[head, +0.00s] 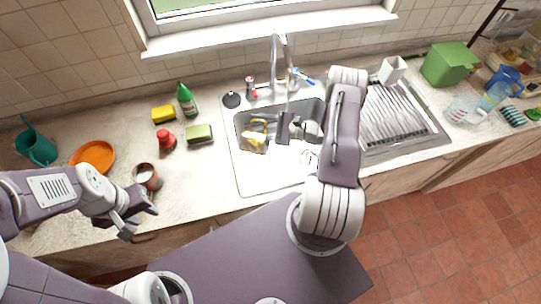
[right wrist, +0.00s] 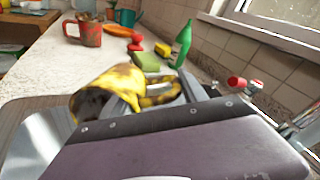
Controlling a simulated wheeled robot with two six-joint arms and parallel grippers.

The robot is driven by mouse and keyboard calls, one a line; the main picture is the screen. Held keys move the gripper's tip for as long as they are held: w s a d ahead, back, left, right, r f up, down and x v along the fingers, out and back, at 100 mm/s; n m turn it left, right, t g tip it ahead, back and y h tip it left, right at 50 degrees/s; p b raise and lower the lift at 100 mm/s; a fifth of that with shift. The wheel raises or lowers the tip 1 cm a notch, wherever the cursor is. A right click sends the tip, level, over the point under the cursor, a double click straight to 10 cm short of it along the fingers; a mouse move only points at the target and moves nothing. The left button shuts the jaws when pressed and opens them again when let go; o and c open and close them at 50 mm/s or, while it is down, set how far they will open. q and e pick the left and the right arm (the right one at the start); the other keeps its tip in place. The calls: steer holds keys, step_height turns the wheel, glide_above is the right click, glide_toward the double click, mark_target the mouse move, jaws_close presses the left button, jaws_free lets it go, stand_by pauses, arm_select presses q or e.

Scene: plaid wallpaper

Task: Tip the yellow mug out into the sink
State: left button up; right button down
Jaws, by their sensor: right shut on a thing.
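The yellow mug (head: 250,139), with dark patches, is over the sink basin (head: 243,175). In the right wrist view the mug (right wrist: 118,80) lies tilted well over on its side, its dark mouth facing left and down. Its handle is between the fingers of my right gripper (head: 278,127), which is shut on it. No contents can be made out coming from the mug. My left gripper (head: 140,217) is open and empty in front of the counter's edge, away from the sink.
The tap (head: 277,60) stands behind the basin. A dish rack (head: 395,115) is on the right.

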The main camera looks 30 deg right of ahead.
steer(key=shift+s+d+r+t+y+b, duration=0.25)
steer(key=shift+t+y+b, duration=0.15)
steer(key=shift+b, duration=0.55)
